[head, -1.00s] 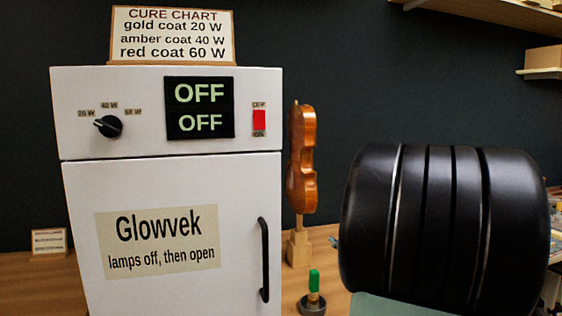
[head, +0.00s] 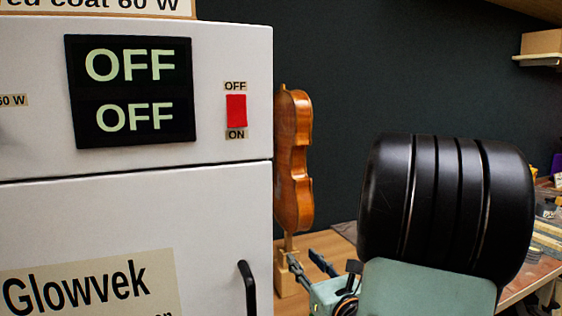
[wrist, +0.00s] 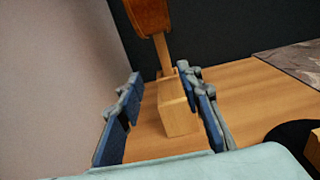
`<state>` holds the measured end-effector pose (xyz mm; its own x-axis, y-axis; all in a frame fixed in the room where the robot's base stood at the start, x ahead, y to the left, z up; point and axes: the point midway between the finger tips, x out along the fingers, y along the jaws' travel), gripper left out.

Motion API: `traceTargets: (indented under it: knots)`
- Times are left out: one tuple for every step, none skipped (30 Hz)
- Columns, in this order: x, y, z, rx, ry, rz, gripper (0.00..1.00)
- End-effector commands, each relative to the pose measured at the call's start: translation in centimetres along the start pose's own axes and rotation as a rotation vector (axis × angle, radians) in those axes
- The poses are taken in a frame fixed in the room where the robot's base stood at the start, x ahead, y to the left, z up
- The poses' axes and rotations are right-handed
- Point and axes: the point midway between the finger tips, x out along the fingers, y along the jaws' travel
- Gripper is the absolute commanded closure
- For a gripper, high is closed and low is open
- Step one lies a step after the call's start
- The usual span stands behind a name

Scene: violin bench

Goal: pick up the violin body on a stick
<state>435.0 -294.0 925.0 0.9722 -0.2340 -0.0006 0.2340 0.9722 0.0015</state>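The violin body (head: 294,160) is amber-brown and stands upright on a wooden stick (head: 288,243), just right of the white cabinet. The stick sits in a pale wooden block (head: 290,281) on the bench. In the wrist view the lower end of the violin body (wrist: 149,15), the stick (wrist: 162,52) and the block (wrist: 177,107) show. My gripper (head: 308,260) is open and empty. In the wrist view its two blue-padded fingers (wrist: 163,92) lie to either side of the block and stick in the picture, with no visible contact.
The white Glowvek cabinet (head: 221,222) stands close on the left, its lamp displays (head: 132,90) both reading OFF. Its black door handle (head: 247,288) sticks out near my gripper. A grey slab (wrist: 298,70) lies right on the bench. Bare wood shows between it and the block.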

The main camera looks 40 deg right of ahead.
Motion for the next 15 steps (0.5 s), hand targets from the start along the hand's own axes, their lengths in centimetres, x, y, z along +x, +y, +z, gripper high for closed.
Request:
traceTargets:
  knots:
    - [0.0, 0.0, 0.0, -0.001, 0.0, 0.0, 0.67]
    - [0.0, 0.0, 0.0, -0.001, 0.0, 0.0, 0.67]
    - [0.0, 0.0, 0.0, -0.001, 0.0, 0.0, 0.67]
    - [0.1, 0.0, 0.0, -0.001, 0.0, 0.0, 0.67]
    - [0.3, 0.0, 0.0, -0.002, 0.0, 0.001, 0.67]
    - [0.6, 0.0, -0.1, -0.002, 0.0, 0.002, 0.67]
    - [1.0, 0.0, -0.1, -0.002, 0.001, 0.002, 0.67]
    - [1.5, 0.0, -0.1, -0.003, 0.0, 0.003, 0.67]
    - [2.1, 0.0, -0.1, -0.002, -0.001, 0.004, 0.67]
    - [2.7, 0.1, -0.2, -0.001, 0.0, 0.004, 0.67]
    - [3.2, 0.1, -0.1, -0.001, -0.001, 0.003, 0.67]
    - [3.8, 0.0, -0.1, -0.001, 0.0, 0.003, 0.67]
    - [4.2, 0.0, -0.1, -0.002, 0.0, 0.003, 0.67]
    - [4.6, -0.1, -0.1, -0.002, 0.0, 0.002, 0.67]
    - [5.0, -0.1, -0.1, -0.001, 0.0, 0.001, 0.67]
